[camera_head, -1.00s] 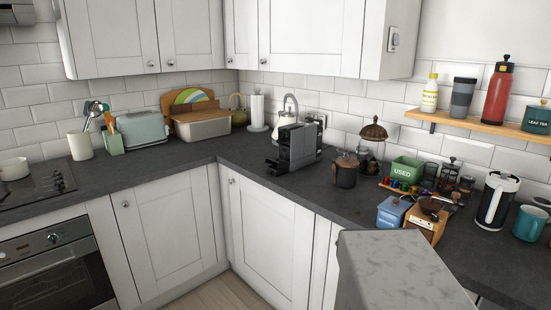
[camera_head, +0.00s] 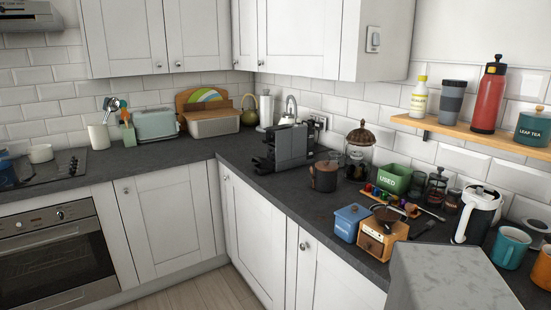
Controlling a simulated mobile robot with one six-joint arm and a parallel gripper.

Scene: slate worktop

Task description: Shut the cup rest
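The dark coffee machine (camera_head: 290,146) stands on the slate worktop near the back corner, with its front facing left. Its cup rest (camera_head: 262,164) appears as a small dark ledge sticking out low at the front left. It looks folded out, but it is small and dark against the worktop, so its exact angle is hard to tell. My gripper is not in view, and nothing touches the machine.
A dark lidded jar (camera_head: 324,176) stands right of the machine, with a glass press (camera_head: 359,152) behind it. A blue box (camera_head: 350,222) and wooden grinder (camera_head: 380,235) stand nearer. A pale marbled surface (camera_head: 450,275) fills the lower right.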

